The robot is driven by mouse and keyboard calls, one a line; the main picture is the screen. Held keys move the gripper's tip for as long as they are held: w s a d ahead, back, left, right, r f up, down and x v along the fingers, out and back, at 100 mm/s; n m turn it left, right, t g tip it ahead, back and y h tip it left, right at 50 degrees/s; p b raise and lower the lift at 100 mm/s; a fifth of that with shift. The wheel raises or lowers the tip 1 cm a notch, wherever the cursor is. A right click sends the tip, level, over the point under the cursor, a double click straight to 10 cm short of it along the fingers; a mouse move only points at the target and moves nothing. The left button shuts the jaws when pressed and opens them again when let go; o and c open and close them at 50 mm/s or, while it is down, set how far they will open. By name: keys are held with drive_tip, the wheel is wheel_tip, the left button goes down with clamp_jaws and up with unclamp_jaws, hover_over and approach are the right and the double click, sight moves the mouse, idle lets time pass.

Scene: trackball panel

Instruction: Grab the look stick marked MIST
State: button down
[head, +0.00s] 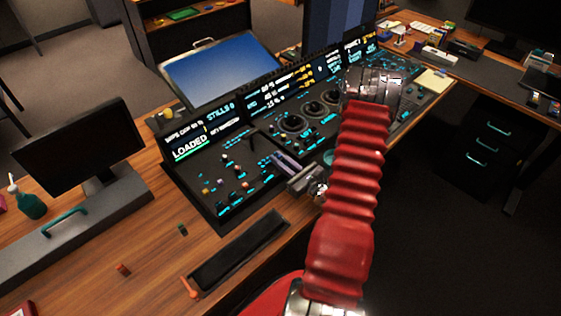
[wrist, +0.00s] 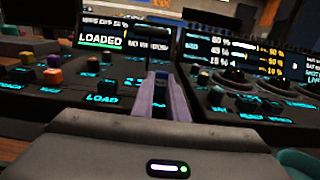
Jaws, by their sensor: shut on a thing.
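My gripper (head: 279,159) is low over the black console, beside the lit LOADED screen section. In the wrist view, its two purple-grey fingers (wrist: 160,80) are together on a thin dark stick (wrist: 158,52) that rises from the panel between the two screens. Most of the stick is hidden by the fingers and dark against the panel. I cannot read a MIST mark on it. My red ribbed arm hides part of the console's right half in the head view.
Small coloured knobs (wrist: 53,76) stand on the panel left of my fingers. Round dials (head: 292,122) are to the right. A monitor (head: 80,145) stands at the left, and a black tray (head: 240,250) lies on the wooden desk in front of the console.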

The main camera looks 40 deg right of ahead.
sight(280, 155)
drive_tip(key=shift+r, duration=0.15)
drive_tip(key=shift+r, duration=4.85)
drive_tip(key=shift+a, duration=0.1)
